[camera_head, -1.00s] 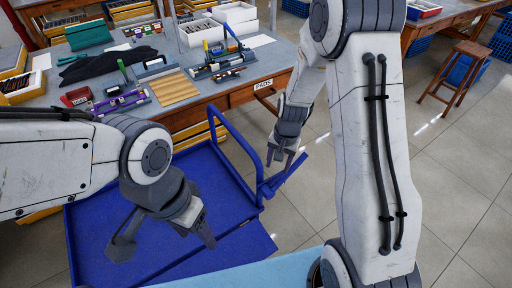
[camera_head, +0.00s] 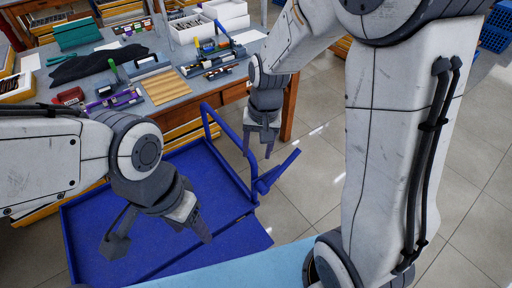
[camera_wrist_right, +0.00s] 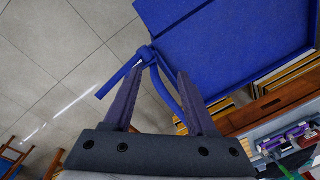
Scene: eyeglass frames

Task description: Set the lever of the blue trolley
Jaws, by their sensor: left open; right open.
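The blue trolley (camera_head: 160,262) stands low beside the workbench. Its blue lever (camera_head: 277,172) juts out to the right and slants upward from the deck's right corner, at the foot of the push rail (camera_head: 226,125). In the right wrist view the lever (camera_wrist_right: 121,78) extends from its pivot to the lower left, beyond the left finger. My right gripper (camera_head: 257,152) is open and points down just above and left of the lever, apart from it; the open fingers also show in the wrist view (camera_wrist_right: 160,75). My left gripper (camera_head: 163,242) is open and empty above the deck.
The workbench (camera_head: 180,120) behind the trolley carries wooden pads, tools, a dark cloth and white boxes. A light-blue surface (camera_head: 250,268) lies at the front edge. The tiled floor (camera_head: 320,190) right of the trolley is clear.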

